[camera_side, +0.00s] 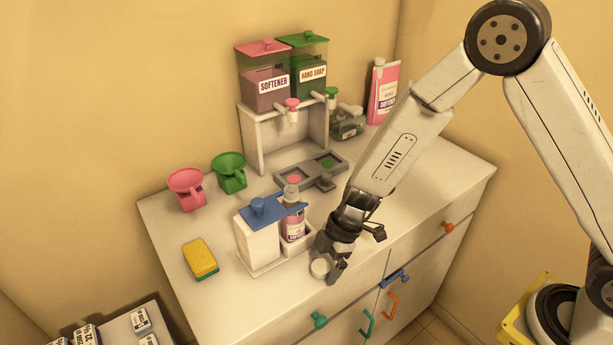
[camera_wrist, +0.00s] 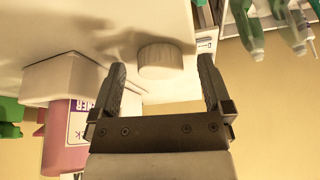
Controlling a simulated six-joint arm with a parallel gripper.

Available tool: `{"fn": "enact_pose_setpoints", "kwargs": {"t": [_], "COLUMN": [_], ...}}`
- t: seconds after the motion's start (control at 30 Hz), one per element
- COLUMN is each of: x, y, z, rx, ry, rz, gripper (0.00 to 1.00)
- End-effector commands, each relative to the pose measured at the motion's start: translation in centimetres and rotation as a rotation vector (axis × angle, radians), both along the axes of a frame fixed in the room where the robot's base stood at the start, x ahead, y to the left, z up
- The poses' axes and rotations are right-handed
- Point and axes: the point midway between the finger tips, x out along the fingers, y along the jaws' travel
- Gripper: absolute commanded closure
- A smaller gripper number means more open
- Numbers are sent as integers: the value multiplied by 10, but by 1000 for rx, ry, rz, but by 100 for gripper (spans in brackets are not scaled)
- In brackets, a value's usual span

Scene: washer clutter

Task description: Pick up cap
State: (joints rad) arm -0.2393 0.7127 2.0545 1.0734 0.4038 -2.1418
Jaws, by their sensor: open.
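The cap (camera_side: 320,268) is a small white round piece on the white cabinet top (camera_side: 215,285) near its front edge. In the wrist view the cap (camera_wrist: 160,60) lies ahead of and between my two fingers, with a gap on each side. My gripper (camera_side: 333,262) is open and low beside the cap in the side view; in the wrist view my gripper (camera_wrist: 163,82) has its fingers well apart and nothing between the pads' bases. One finger partly hides the space behind the cap in the side view.
A white holder with a blue lid (camera_side: 262,209) and a softener bottle (camera_side: 293,222) stand close left of my gripper. Drawers with coloured handles are below.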

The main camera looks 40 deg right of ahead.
Motion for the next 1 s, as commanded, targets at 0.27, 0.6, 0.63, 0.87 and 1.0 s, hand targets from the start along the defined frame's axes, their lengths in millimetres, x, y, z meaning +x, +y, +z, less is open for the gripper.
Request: {"fn": "enact_pose_setpoints", "kwargs": {"t": [0.27, 0.6, 0.63, 0.87, 1.0], "x": [0, 0, 0, 0, 0], "y": [0, 0, 0, 0, 0], "z": [0, 0, 0, 1, 4], "rx": [0, 0, 0, 0, 1], "ry": [0, 0, 0, 0, 0], "rz": [0, 0, 0, 0, 0], "gripper": [0, 95, 95, 95, 95]}}
